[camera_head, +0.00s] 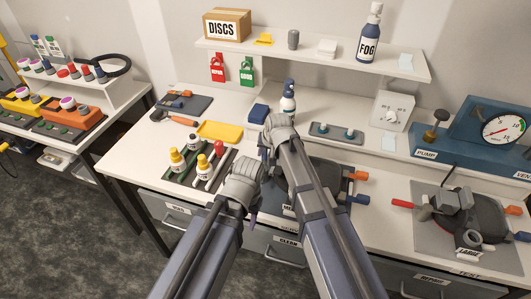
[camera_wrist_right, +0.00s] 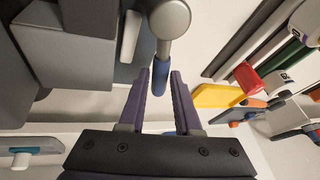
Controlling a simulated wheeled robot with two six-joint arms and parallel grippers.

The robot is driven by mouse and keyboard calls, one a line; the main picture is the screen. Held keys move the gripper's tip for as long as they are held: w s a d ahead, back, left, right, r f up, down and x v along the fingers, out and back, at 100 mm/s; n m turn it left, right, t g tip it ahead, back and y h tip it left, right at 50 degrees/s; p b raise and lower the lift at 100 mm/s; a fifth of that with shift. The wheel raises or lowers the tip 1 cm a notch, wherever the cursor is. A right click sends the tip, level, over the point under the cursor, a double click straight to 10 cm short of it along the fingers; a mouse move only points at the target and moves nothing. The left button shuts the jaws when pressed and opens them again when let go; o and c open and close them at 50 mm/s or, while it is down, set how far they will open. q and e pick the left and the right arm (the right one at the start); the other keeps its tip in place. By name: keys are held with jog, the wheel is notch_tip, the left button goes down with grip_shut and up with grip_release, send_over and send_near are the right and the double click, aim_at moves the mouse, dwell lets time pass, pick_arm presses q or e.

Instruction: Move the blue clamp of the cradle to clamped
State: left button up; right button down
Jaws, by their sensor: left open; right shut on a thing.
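The cradle (camera_head: 332,172) is a dark body on a plate on the bench, mostly behind my right arm. An orange handle (camera_head: 358,175) shows at its right side. In the right wrist view, the blue clamp (camera_wrist_right: 162,78) is a blue grip hanging from a grey rounded arm beside the grey cradle body (camera_wrist_right: 75,45). My right gripper (camera_wrist_right: 161,85) is shut on the blue grip, its purple fingers on either side. In the head view, this gripper (camera_head: 269,150) hides the blue clamp. My left gripper (camera_head: 252,212) is open in front of the bench, its fingers mostly hidden.
A tray of bottles (camera_head: 185,166) and a yellow tray (camera_head: 219,131) lie left of my grippers. A blue-and-white bottle (camera_head: 288,104) stands behind. A larger cradle (camera_head: 479,218) and a blue pump (camera_head: 465,142) stand at the right. A shelf (camera_head: 330,62) runs above.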

jog(key=shift+a, duration=0.15)
dwell(0.6)
jog(key=a+n, duration=0.1)
jog(key=n, duration=0.1)
jog(key=a+n+y, duration=0.1)
jog(key=shift+n+g+y, duration=0.3)
jog(key=shift+n+g, duration=0.1)
jog(key=a+n, duration=0.1)
jog(key=n, duration=0.1)
jog(key=a+n+g+y, duration=0.1)
jog(key=shift+s+n, duration=0.4)
jog(key=n+g, duration=0.1)
jog(key=s+a+n, duration=0.1)
jog(key=n, duration=0.1)
jog(key=shift+s+a+g, duration=0.15)
jog(key=shift+a+g, duration=0.1)
jog(key=shift+g, duration=0.15)
jog(key=shift+s+a+n+g+y, duration=0.1)
jog(key=shift+s+a+n+g, duration=0.2)
jog(key=shift+n, duration=0.45)
jog(key=shift+s+a+n+g+y, duration=0.1)
jog(key=shift+s+n+g, duration=0.2)
jog(key=shift+n, duration=0.4)
jog(key=shift+s+a+n+g+y, duration=0.1)
jog(key=shift+s+a+n+g, duration=0.1)
jog(key=shift+s+n, duration=0.4)
jog(key=shift+w+n, duration=0.1)
jog(key=shift+n, duration=0.15)
jog(key=c, duration=0.6)
grip_release()
